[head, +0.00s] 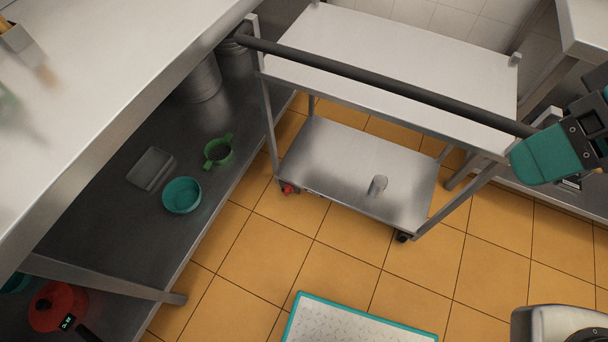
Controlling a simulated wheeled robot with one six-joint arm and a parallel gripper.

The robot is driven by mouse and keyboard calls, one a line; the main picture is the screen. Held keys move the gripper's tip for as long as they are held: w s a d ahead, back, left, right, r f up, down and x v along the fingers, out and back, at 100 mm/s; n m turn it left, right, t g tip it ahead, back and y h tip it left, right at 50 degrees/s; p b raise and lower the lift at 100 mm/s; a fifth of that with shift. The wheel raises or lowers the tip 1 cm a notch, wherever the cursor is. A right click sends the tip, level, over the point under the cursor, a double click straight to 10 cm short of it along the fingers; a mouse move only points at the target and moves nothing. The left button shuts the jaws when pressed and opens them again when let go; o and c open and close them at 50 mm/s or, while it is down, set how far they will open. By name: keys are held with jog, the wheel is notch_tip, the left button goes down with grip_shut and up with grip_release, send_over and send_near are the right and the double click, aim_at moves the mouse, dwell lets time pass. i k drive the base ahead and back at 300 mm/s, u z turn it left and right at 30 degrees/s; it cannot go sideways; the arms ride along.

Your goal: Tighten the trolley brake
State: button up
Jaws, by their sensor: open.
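The trolley (375,50) is a two-tier steel cart with a long dark push bar (385,84) along its near side. A small red brake lever (288,189) shows at the caster under its left near corner. A dark caster (403,237) shows under the right near corner, with no red part visible on it. My gripper (552,155), dark with a teal end, is at the right edge, open and partly cut off by the frame. It overlaps the right end of the push bar in view; I cannot tell whether they touch. It is far from the red lever.
A steel counter (100,90) stands at left; its lower shelf (115,220) holds a teal bowl (181,195), a green pot (218,150) and a red pot (58,305).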

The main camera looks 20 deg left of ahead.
aim_at(288, 189)
jog(key=z, duration=1.35)
jog(key=k, duration=1.3)
jog(key=u, duration=1.8)
jog(key=i, duration=1)
jog(key=z, duration=0.05)
